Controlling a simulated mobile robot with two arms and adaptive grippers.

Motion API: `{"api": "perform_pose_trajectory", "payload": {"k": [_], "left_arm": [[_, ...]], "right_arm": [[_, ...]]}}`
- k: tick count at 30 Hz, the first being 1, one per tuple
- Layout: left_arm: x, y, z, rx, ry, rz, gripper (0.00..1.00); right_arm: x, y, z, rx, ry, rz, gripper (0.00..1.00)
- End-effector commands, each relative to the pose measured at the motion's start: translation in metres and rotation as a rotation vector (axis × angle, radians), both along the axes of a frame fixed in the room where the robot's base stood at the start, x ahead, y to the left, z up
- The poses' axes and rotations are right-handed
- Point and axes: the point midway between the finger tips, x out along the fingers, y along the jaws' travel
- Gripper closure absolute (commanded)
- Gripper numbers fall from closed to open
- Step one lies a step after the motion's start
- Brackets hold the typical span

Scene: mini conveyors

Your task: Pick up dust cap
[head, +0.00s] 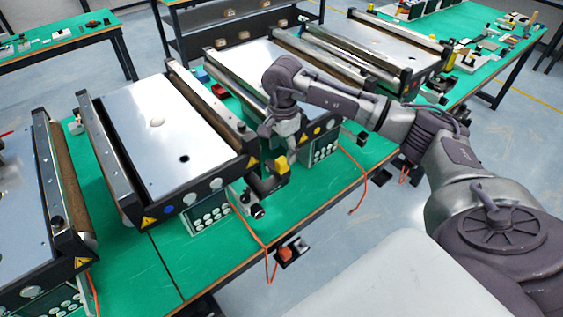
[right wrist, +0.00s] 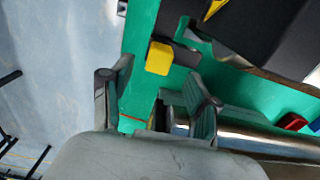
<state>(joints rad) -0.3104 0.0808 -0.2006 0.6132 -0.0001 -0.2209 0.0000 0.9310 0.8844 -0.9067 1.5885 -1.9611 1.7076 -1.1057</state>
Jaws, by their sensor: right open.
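A small yellow block-like piece (head: 281,165) sits at the front right corner of the middle conveyor, by a black bracket. It also shows in the right wrist view (right wrist: 159,58), just beyond the fingertips. I cannot tell whether it is the dust cap; no other piece is clearly one. My right gripper (head: 284,132) is above and close to the yellow piece, pointing down. In the right wrist view its two fingers (right wrist: 158,88) are spread, with nothing held between them. My left gripper is not in view.
The middle conveyor (head: 150,95) has a pale disc (head: 157,122) and a dark round spot on its plate. Other conveyors stand on both sides along the green table (head: 160,270). Orange cables (head: 262,240) hang over its front edge.

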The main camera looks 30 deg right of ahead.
Motion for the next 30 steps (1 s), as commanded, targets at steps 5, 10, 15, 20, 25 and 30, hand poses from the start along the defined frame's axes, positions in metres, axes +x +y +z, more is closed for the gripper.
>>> {"api": "perform_pose_trajectory", "payload": {"k": [5, 10, 15, 20, 25, 30], "left_arm": [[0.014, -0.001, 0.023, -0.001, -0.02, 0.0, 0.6], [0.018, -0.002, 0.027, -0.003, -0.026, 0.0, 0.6], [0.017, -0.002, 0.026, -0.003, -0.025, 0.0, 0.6], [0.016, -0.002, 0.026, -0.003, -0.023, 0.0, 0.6], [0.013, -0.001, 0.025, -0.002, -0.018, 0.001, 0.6], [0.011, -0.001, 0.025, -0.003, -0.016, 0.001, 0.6]], "right_arm": [[-0.001, 0.003, -0.025, 0.001, 0.006, -0.002, 0.4], [0.0, 0.003, -0.042, 0.0, 0.002, -0.001, 0.4], [0.0, 0.003, -0.044, 0.0, 0.001, 0.0, 0.4], [0.0, 0.003, -0.043, 0.0, 0.001, 0.0, 0.56], [0.0, 0.003, -0.043, 0.0, 0.001, -0.001, 0.85], [0.0, 0.003, -0.043, 0.0, 0.001, -0.001, 1.0]]}}
